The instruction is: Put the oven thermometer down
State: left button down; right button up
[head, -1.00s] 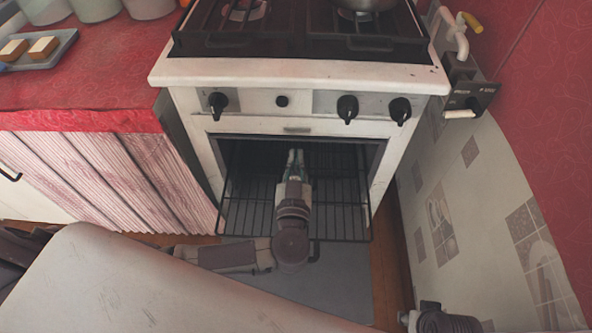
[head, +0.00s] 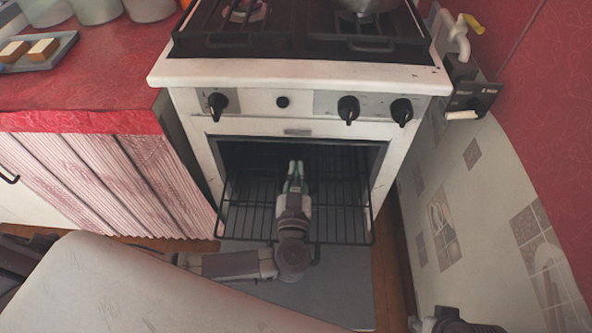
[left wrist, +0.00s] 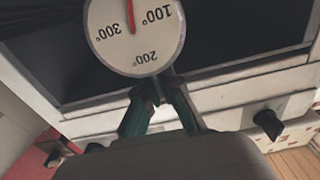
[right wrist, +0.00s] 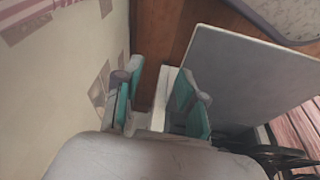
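The oven thermometer (left wrist: 135,30) is a round white dial with a red needle and black numbers, large in the left wrist view. My left gripper (left wrist: 158,88) is closed on the dial's near edge with its green fingers. In the head view my left gripper (head: 296,166) is over the wire oven rack (head: 345,225), in front of the open oven; the dial cannot be made out there. Whether the thermometer touches the rack cannot be told. My right gripper (right wrist: 160,90) is open and empty near the tiled wall.
The white stove (head: 300,72) stands above the rack, with a pan (head: 365,6) on top. A red counter (head: 100,65) with a tray (head: 58,52) is at left. The tiled wall (head: 490,205) bounds the right. A grey panel (head: 345,285) lies below the rack.

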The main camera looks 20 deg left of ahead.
aim_at(296, 179)
pick_arm(q)
jog(key=shift+s+f, duration=0.3)
jog(key=shift+f, duration=0.4)
jog(key=c, duration=1.3)
grip_release()
jog(key=shift+d+f, duration=0.1)
jog(key=shift+f, duration=0.05)
pick_arm(e)
jog(key=shift+f, duration=0.2)
pick_arm(q)
jog(key=shift+r, duration=0.45)
jog(key=shift+s+d, duration=0.2)
jog(key=shift+s, duration=0.15)
jog(key=v, duration=0.1)
jog(key=p+v, duration=0.1)
jog(key=v, duration=0.3)
jog(key=shift+s+r, duration=0.2)
jog(key=shift+r, duration=0.1)
jog(key=shift+s+d+r, duration=0.1)
jog(key=shift+s+d, duration=0.05)
jog(key=shift+s, duration=0.3)
pick_arm(e)
jog(key=shift+s+x, duration=0.15)
jog(key=shift+x, duration=1.1)
jog(key=shift+s+x, duration=0.15)
jog(key=shift+x, duration=1.1)
